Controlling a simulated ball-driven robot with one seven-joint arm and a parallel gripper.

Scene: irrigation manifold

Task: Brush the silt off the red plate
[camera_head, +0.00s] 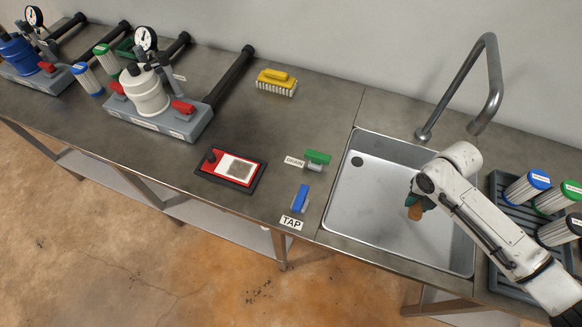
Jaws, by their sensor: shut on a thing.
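The red plate (213,163) lies in a black holder on the counter, left of the sink. It has a white area with a grey-brown silt patch (241,169) on it. A yellow brush (276,79) with pale bristles facing down stands on the counter behind the plate. My gripper (415,207) is over the sink, well right of the plate. It is shut on a small tan-brown thing (415,212), mostly hidden by the gripper and too small to identify.
The steel sink (372,205) has a curved faucet (490,85) behind it. A green lever (317,157) and a blue lever (300,198) by a TAP label stand left of it. Manifold units (157,120) fill the left. A filter rack (497,187) is right.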

